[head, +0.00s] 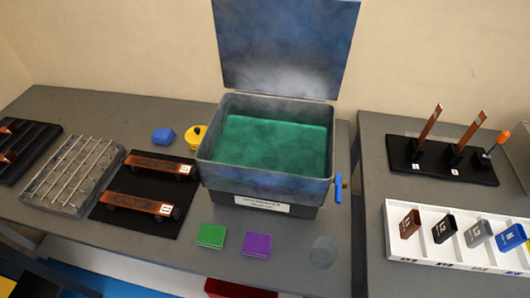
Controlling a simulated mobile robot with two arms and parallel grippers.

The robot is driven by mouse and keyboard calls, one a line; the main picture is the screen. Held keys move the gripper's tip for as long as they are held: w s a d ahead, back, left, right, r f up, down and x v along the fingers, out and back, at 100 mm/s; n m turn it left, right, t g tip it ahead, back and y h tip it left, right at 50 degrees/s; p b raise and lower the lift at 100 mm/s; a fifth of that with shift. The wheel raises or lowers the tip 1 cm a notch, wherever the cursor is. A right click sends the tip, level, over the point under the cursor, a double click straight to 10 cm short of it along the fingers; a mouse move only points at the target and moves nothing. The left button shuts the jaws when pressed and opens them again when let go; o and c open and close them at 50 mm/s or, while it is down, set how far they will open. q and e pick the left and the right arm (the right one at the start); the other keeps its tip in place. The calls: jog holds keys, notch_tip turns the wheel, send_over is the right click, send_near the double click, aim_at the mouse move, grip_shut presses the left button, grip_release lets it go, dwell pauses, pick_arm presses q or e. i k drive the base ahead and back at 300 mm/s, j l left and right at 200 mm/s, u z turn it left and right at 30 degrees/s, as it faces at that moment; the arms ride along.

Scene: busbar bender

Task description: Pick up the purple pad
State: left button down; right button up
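The purple pad (257,245) lies flat near the front edge of the grey table, just in front of the large open bin. The green pad (211,236) lies to its left, with a gap between them. A round grey disc (324,251) lies to its right. Nothing covers the purple pad. Neither of my grippers shows in the head view.
The open bin (210,140) with a green interior, raised lid and blue side handle (338,190) stands behind the pads. A black mat (136,222) with copper bars lies left. A second table (378,250) holds a white rack (440,247) and black stand (428,172).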

aim_at(255, 244)
jog(key=k+j, duration=0.25)
jog(key=j, duration=0.15)
jog(key=k+j, duration=0.2)
jog(key=j, duration=0.25)
jog(key=k+j, duration=0.25)
jog(key=j, duration=0.15)
jog(key=k+j, duration=0.2)
jog(key=j, duration=0.2)
